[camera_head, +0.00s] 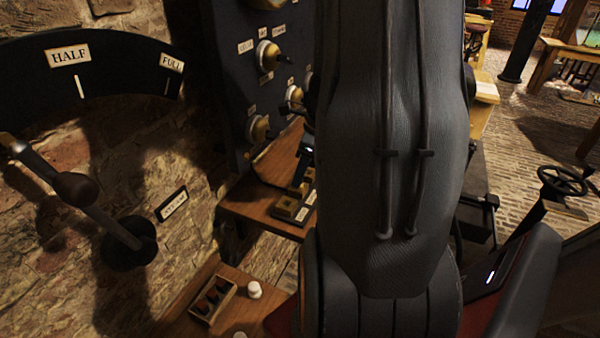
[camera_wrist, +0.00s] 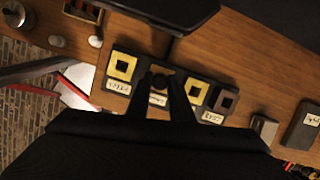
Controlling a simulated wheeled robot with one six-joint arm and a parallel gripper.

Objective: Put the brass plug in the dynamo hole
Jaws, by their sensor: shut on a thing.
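My gripper (camera_wrist: 161,77) is in the middle of the wrist view, shut on the plug, of which only a dark round knob (camera_wrist: 160,83) shows between the fingers. Below it is a dark base with a row of blocks. The spot under the plug is hidden. I cannot tell whether the plug is in a hole. The small labels are too blurred to name the dynamo hole. Brass blocks (camera_head: 286,206) also show in the head view.
My arm blocks the middle of the head view. A dark panel with knobs (camera_head: 258,128) stands behind the wooden bench (camera_head: 255,205). A small wooden box (camera_head: 213,299) and a white jar (camera_head: 254,290) are lower left. Dark boxes (camera_wrist: 303,127) are at right in the wrist view.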

